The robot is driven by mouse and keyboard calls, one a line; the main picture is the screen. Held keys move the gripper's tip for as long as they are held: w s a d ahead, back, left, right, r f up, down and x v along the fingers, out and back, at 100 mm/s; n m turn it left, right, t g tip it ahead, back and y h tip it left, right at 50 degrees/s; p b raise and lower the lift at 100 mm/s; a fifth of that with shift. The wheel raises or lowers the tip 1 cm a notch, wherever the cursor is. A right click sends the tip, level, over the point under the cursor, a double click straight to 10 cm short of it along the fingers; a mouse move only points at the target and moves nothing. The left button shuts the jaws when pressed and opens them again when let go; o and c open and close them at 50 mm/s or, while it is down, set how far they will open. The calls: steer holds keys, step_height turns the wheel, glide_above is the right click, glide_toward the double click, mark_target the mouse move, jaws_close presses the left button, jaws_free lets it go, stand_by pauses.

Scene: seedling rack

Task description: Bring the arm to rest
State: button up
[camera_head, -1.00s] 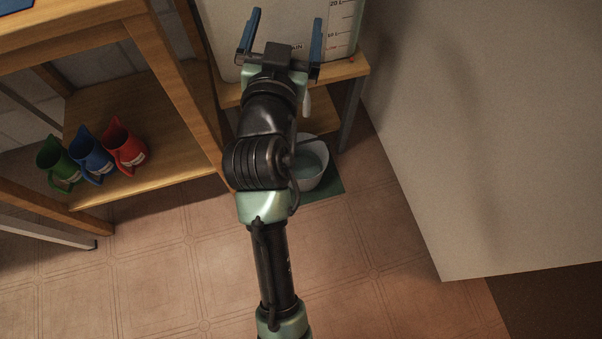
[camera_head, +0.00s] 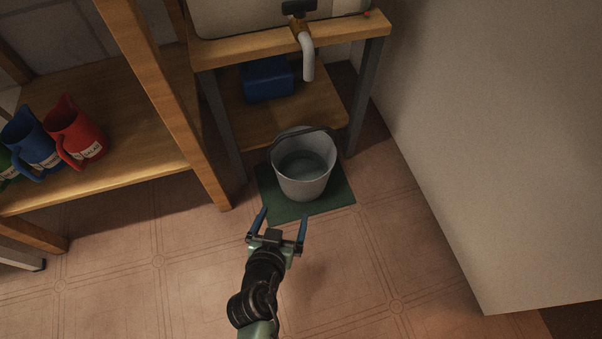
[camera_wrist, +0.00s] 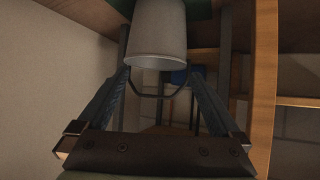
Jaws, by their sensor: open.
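My gripper (camera_head: 283,220) is open and empty in the head view, with its blue fingers spread and pointing toward the bucket. It is in front of the grey-white bucket (camera_head: 303,182) and appears apart from it. In the wrist view my gripper's fingers (camera_wrist: 160,88) spread on both sides, and the bucket (camera_wrist: 157,35) shows beyond them at the top of the picture. The bucket stands upright on a green mat (camera_head: 338,197) and has liquid in it. Its dark handle lies toward the back rim.
A wooden stand (camera_head: 345,29) behind the bucket carries a pale tank (camera_head: 235,16) with a spout (camera_head: 308,62). A wooden rack (camera_head: 150,187) at left holds red and blue jugs. A plain wall panel (camera_head: 480,130) bounds the right; front floor is clear.

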steer(key=b+x, duration=0.5)
steer(key=x, duration=0.5)
steer(key=shift+s, duration=0.1)
stand_by(0.3)
